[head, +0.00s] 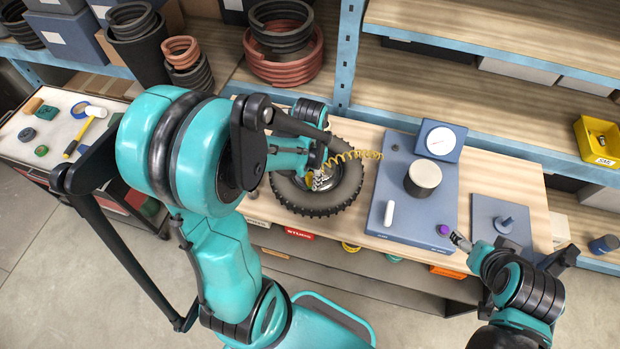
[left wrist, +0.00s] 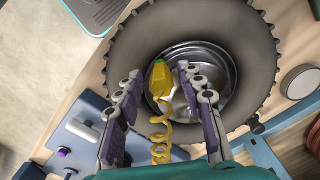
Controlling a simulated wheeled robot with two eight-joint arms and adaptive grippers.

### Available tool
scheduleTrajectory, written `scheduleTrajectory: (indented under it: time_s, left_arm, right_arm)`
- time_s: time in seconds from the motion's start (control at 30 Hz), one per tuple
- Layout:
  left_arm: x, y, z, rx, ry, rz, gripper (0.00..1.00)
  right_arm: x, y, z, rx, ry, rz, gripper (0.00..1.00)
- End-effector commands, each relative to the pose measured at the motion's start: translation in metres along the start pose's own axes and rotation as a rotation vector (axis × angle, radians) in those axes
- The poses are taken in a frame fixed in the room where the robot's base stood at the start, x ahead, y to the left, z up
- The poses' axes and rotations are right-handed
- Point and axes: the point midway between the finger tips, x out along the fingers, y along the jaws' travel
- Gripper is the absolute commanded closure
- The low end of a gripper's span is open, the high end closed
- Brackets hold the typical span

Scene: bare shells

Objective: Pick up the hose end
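The hose end (left wrist: 160,78) is a yellow fitting with a green tip on a coiled yellow hose (left wrist: 160,135). In the left wrist view it lies between the two fingers of my left gripper (left wrist: 158,72), with a gap on each side. The left gripper is open. In the head view the left gripper (head: 320,180) is over the wheel, and the coiled hose (head: 350,156) runs from it to the right; the hose end is hard to make out there. My right gripper (head: 458,241) is beside the blue unit's front right corner; its fingers are too small to read.
A wheel with a knobbly tyre (head: 338,205) lies on the wooden bench. Right of it stands a blue unit (head: 405,220) with a gauge (head: 440,141), a round cylinder and a purple knob (head: 443,230). A blue plate with a post (head: 504,224) is further right. Shelves stand behind.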

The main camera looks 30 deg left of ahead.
Motion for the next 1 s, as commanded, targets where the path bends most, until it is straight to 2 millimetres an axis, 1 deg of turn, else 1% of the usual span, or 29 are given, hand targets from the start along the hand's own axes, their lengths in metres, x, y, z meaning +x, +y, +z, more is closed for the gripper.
scheduleTrajectory:
  time_s: [0.03,0.07,0.1,0.43,0.57,0.67,0.77,0.83,0.87,1.0]
  left_arm:
    - [0.000,0.000,0.000,0.000,0.000,0.000,0.82]
    - [0.000,0.000,0.000,0.000,0.000,0.000,0.90]
    - [0.000,0.000,0.000,0.000,0.000,0.000,1.00]
    - [-0.001,0.000,0.000,0.000,0.000,0.000,1.00]
    - [-0.006,0.000,0.000,0.000,0.000,0.000,1.00]
    - [-0.016,0.000,0.000,0.000,0.000,0.000,1.00]
    - [-0.032,0.000,0.000,0.000,0.000,0.000,1.00]
    - [-0.046,0.001,-0.001,0.001,0.000,0.000,1.00]
    - [-0.048,0.007,-0.007,0.005,0.000,0.000,1.00]
    - [-0.066,0.029,-0.031,0.007,0.000,0.000,1.00]
  right_arm:
    - [0.000,0.000,0.000,0.000,0.000,0.000,0.30]
    - [0.000,0.000,0.000,0.000,0.000,0.000,0.30]
    - [0.000,0.000,0.000,0.000,0.000,0.000,0.30]
    - [0.000,0.000,0.000,0.000,0.000,0.000,0.30]
    - [-0.001,0.000,-0.001,0.000,0.000,0.000,0.30]
    - [-0.003,0.000,-0.002,0.000,0.000,0.000,0.30]
    - [-0.005,0.000,-0.004,0.000,0.000,0.000,0.30]
    - [-0.007,0.000,-0.005,0.000,0.000,0.000,0.30]
    - [-0.006,0.000,-0.005,0.000,0.000,0.000,0.30]
    - [-0.007,0.000,-0.005,0.000,0.000,0.000,0.30]
